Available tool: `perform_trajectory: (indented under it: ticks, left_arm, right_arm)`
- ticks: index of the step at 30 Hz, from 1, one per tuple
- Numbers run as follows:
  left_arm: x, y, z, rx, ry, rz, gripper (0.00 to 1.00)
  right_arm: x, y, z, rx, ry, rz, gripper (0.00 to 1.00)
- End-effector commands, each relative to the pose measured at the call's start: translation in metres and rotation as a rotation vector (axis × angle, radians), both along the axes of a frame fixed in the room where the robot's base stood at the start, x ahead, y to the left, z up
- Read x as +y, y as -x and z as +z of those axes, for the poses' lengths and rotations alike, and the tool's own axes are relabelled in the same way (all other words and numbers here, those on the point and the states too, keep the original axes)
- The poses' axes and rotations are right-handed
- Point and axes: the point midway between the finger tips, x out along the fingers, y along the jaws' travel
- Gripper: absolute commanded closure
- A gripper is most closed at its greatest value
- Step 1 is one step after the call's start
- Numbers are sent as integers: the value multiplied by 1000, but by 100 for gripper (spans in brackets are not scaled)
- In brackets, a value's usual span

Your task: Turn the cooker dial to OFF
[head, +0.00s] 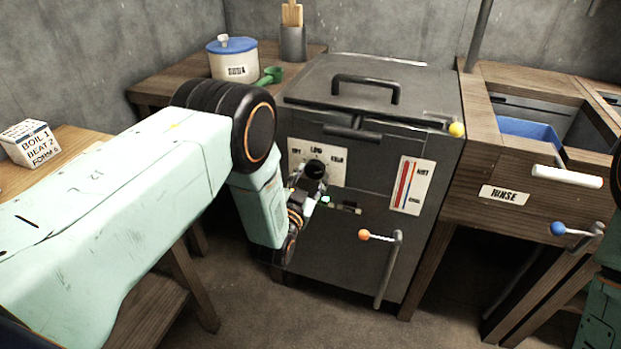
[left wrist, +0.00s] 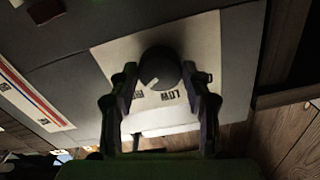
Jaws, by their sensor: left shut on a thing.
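The cooker dial (head: 316,168) is a round black knob on a pale label plate (head: 333,176) on the dark cooker's front. In the left wrist view the dial (left wrist: 160,66) shows between the fingers, upside down. Its white mark points to the lower left there, between LOW and the label left of it. Other labels are too small to read surely. My left gripper (head: 314,185) reaches the dial from the front. In its wrist view the left gripper (left wrist: 160,82) has a finger at each side of the dial, shut on it. My right gripper is not seen.
The cooker (head: 375,235) has a lid handle (head: 366,82), a red and blue gauge (head: 408,185) and an orange-knobbed lever (head: 378,237). A RINSE basin bench (head: 455,195) stands right. A tub (head: 232,60) and green scoop (head: 270,75) sit behind left.

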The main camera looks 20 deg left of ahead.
Motion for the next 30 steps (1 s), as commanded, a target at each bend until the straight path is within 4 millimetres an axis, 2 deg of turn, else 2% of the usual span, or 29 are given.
perform_trajectory:
  ticks: [3, 14, 30]
  left_arm:
    - [0, 0, 0, 1, 0, 0, 83]
    - [0, 0, 0, 4, 65, 0, 83]
    - [-1, 0, 0, 20, 518, 1, 83]
  right_arm:
    - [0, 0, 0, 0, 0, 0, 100]
    - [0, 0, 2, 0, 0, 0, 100]
    - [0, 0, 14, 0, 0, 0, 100]
